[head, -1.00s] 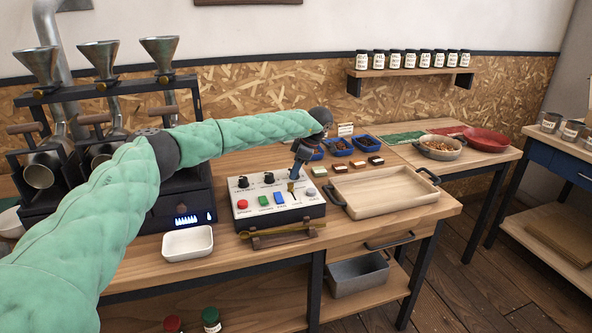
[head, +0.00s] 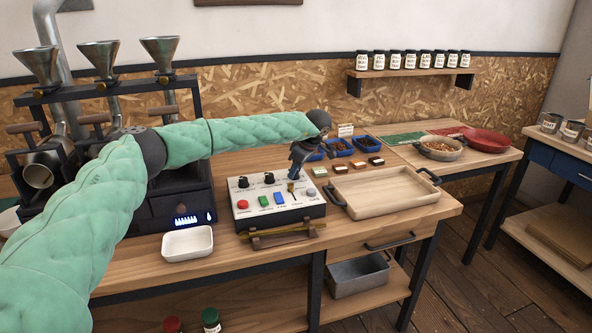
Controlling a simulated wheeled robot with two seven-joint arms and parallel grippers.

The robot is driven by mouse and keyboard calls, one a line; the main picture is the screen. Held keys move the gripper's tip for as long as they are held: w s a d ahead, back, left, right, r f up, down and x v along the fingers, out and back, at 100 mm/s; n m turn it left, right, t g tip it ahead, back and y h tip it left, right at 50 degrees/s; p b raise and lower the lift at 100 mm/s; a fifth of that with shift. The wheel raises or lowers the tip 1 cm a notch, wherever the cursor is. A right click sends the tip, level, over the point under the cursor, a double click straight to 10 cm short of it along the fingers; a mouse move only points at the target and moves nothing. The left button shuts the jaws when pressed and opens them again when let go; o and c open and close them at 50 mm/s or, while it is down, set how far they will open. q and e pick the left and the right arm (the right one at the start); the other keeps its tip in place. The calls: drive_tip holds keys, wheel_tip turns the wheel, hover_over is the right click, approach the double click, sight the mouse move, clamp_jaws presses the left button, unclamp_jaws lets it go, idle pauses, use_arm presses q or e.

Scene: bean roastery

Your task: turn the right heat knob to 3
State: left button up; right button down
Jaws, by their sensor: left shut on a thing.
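The control box (head: 280,213) stands on the bench in the head view, with a pale sloped panel. Two dark knobs, a left one (head: 243,182) and a middle one (head: 268,178), show along its upper edge. My left gripper (head: 294,173) points down at the upper right of the panel, in line with these knobs. It is shut on what looks like the right heat knob, which its fingers hide. The knob's pointer and dial marks cannot be read. My right gripper is not in view.
Close below the gripper are a brass lever (head: 291,187), a blue button (head: 279,198) and a grey button (head: 311,192). A wooden tray (head: 385,205) stands to the right, a white dish (head: 187,243) at the left. Blue bean trays (head: 340,147) lie behind.

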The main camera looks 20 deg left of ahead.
use_arm(q)
drive_tip(key=shift+f, duration=0.1)
drive_tip(key=o, duration=1)
drive_tip(key=shift+c, duration=0.2)
drive_tip(key=shift+d+r, duration=0.15)
drive_tip(key=shift+r, duration=0.2)
drive_tip(key=v, duration=0.7)
drive_tip(key=shift+b, duration=0.45)
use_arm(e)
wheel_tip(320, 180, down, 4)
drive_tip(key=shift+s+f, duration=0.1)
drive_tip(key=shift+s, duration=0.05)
